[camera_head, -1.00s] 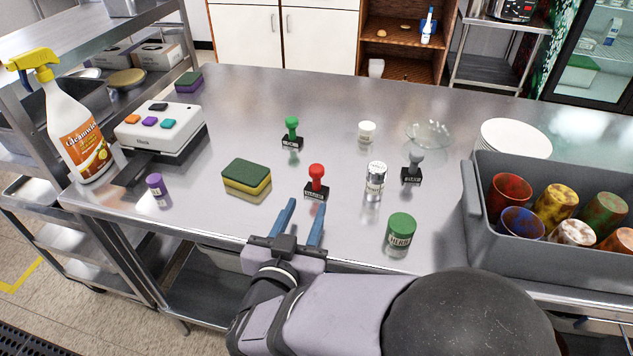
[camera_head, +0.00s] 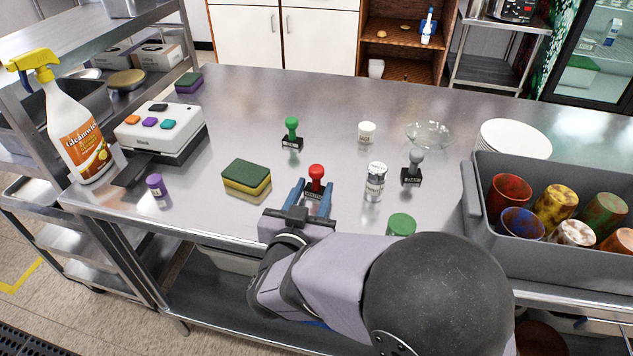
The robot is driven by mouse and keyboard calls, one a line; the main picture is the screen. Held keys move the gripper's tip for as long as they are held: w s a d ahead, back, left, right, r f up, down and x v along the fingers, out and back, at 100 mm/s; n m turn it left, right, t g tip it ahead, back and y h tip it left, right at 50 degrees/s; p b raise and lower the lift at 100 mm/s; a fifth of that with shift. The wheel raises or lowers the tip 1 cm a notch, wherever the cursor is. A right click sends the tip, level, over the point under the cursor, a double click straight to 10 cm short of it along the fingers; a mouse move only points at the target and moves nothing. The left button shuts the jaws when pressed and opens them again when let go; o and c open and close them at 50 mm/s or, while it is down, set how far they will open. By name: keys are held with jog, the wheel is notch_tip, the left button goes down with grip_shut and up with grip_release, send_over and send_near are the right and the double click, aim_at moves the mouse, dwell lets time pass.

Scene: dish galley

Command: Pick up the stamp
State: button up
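A stamp with a red knob handle (camera_head: 316,173) and a black base stands upright near the front middle of the steel table. My gripper (camera_head: 311,190) has its two blue fingers apart, one on each side of this stamp. I cannot tell whether the fingers touch it. A stamp with a green handle (camera_head: 292,127) stands farther back. A stamp with a grey handle (camera_head: 415,162) stands to the right. Both are upright and clear of my gripper.
A yellow-green sponge (camera_head: 246,178) lies left of my gripper. A silver-lidded shaker (camera_head: 375,182) stands close on the right. A green-lidded jar (camera_head: 401,225) is partly hidden by my arm. A grey bin (camera_head: 570,262) of cups fills the right.

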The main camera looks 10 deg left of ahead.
jog(key=shift+w, duration=0.15)
grip_shut()
notch_tip(320, 180, up, 10)
jog(key=p, duration=0.2)
dwell(0.6)
